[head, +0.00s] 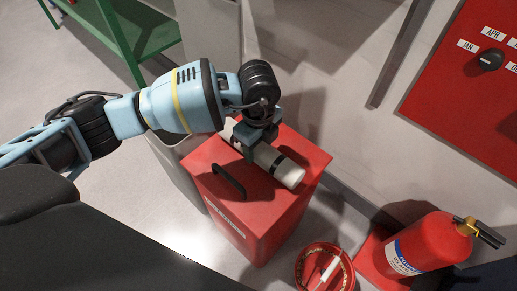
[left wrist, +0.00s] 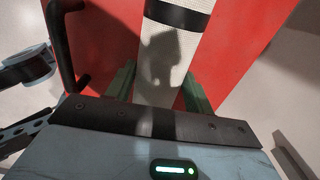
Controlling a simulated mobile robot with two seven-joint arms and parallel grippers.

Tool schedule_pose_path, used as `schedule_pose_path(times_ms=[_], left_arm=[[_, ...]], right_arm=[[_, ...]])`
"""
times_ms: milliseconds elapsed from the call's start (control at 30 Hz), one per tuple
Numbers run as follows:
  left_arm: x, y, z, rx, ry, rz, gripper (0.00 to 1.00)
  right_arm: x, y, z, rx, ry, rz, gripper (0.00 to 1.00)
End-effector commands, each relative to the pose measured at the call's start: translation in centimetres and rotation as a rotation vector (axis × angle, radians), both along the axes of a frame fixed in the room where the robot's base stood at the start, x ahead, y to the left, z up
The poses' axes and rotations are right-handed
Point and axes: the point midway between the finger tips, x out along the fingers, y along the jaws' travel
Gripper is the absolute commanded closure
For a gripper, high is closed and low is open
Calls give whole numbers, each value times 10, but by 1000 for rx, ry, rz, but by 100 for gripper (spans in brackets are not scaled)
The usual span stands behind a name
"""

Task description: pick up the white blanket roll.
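The white blanket roll (head: 283,169) lies on top of the red box (head: 262,217), with dark bands around it. My left gripper (head: 254,146) points down over the roll's middle and hides part of it. In the left wrist view the white roll (left wrist: 159,80) runs between the two green fingers of my left gripper (left wrist: 158,88), one on each side. The fingers look open, with narrow gaps at the roll's sides; contact cannot be made out. My right gripper is not in view.
A black handle (head: 229,181) stands up from the box top beside the roll. A fire extinguisher (head: 428,246) and a round red container (head: 324,268) are at the lower right. A red panel with a dial (head: 488,59) is on the wall. A green frame (head: 125,45) stands at upper left.

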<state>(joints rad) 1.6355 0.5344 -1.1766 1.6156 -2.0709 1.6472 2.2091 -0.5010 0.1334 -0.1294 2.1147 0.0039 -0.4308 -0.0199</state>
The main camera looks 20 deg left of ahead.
Motion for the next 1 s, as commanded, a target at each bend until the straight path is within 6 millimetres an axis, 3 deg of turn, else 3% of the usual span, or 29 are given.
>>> schedule_pose_path(times_ms=[33,267,567,1000], left_arm=[[0,0,0,0,0,0,59],[1,-1,1,-2,-2,0,87],[1,-1,7,-2,-3,-1,87],[1,-1,81,-2,-6,-2,87]], right_arm=[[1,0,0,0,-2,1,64],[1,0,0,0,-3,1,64],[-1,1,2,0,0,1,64],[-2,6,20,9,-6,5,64]])
